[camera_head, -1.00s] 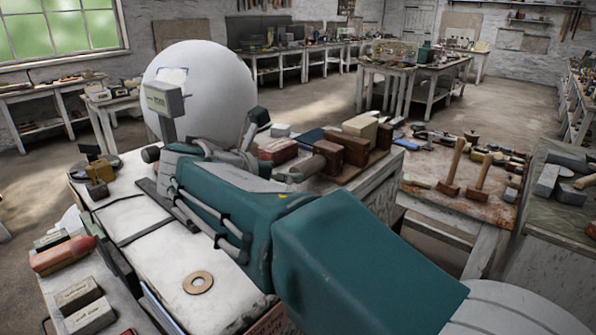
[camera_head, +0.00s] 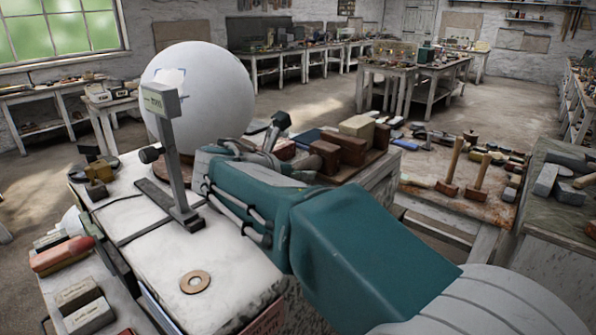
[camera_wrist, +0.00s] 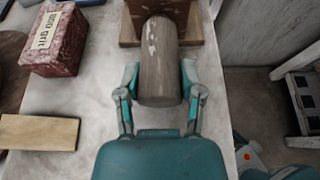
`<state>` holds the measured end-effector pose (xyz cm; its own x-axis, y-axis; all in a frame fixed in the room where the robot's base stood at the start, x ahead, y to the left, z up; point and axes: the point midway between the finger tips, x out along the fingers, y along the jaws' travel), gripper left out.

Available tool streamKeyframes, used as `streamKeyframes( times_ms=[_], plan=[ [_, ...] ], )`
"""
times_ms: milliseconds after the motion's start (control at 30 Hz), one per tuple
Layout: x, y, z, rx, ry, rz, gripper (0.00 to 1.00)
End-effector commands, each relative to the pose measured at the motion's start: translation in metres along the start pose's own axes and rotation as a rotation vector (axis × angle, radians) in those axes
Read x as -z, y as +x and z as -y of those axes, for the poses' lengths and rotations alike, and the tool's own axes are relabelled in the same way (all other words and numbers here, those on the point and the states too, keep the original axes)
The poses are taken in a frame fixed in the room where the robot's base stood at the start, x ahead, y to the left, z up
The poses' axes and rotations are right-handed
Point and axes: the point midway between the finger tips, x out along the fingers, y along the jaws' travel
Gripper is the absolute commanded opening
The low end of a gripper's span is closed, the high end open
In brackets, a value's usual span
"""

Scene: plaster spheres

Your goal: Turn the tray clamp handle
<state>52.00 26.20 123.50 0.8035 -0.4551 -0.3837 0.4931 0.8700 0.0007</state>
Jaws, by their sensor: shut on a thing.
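The tray clamp handle (camera_wrist: 158,58) is a thick grey-brown cylinder in the wrist view, sticking out from a wooden block (camera_wrist: 130,25) toward me. My gripper (camera_wrist: 159,82) has one teal finger on each side of the handle's near end and is shut on it.
A large white sphere (camera_head: 205,95) and an upright gauge stand (camera_head: 176,165) are left of my arm. In the wrist view a red grit block (camera_wrist: 58,40) and a wooden strip (camera_wrist: 40,132) lie to the left.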

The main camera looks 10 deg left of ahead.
Motion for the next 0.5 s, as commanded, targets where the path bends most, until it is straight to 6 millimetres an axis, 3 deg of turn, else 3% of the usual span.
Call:
streamKeyframes(
  times_ms=[500],
  plan=[
    [-0.0009,0.0008,-0.0003,-0.062,0.145,0.005,0.02]
  ],
)
